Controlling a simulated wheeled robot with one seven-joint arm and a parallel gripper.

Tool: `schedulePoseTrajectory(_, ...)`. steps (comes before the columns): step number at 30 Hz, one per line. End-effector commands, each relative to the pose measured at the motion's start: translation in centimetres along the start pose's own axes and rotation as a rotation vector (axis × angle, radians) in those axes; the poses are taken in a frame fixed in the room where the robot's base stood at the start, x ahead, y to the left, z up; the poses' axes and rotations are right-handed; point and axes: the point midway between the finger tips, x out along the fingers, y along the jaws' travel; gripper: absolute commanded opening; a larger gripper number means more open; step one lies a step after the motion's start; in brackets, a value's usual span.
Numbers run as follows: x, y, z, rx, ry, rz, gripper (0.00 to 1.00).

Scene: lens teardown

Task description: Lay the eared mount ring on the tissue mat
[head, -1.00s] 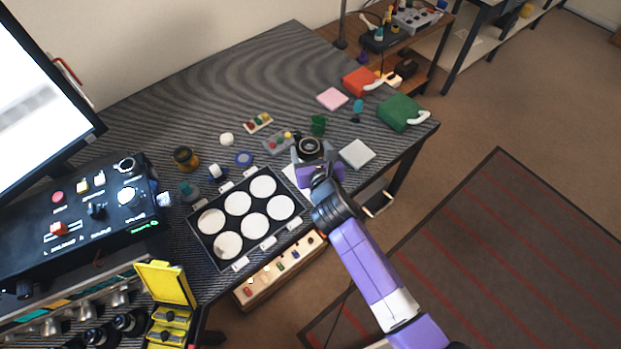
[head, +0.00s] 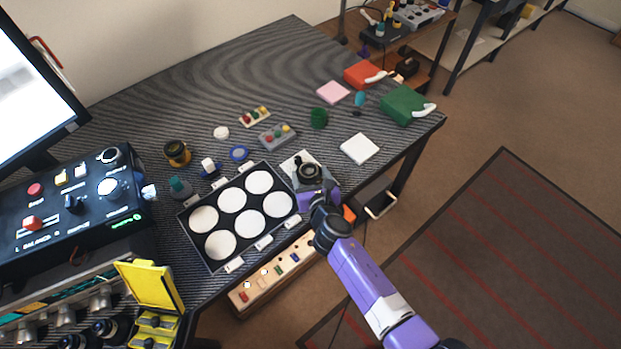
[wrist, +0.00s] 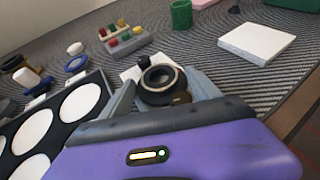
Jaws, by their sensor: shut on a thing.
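The eared mount ring looks like the dark ring (head: 309,171) with a tan inner band, held in my gripper (head: 310,184). In the wrist view the ring (wrist: 159,77) sits between the two grey fingers of my gripper (wrist: 162,92), with a small dark bump at its far side. A thin white sheet (head: 291,159), likely the tissue mat, lies beneath and behind the ring. It also shows in the wrist view (wrist: 131,73), partly hidden by the ring and fingers. I cannot tell whether the ring touches the sheet.
A black tray with white round pads (head: 238,258) lies left of my gripper. A white square pad (head: 360,148) lies to the right. A grey block with coloured knobs (head: 277,136) and a green cup (head: 318,118) stand behind. The table's front edge is close.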

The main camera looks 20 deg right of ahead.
Motion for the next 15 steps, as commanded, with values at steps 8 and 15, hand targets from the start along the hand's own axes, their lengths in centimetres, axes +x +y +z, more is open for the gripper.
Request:
schedulePoseTrajectory(8, 0.03, -0.01, 0.01, 0.0, -0.001, 0.0, 0.29)
schedulePoseTrajectory(15, 0.1, -0.04, -0.19, 0.0, 0.0, -0.001, 0.93)
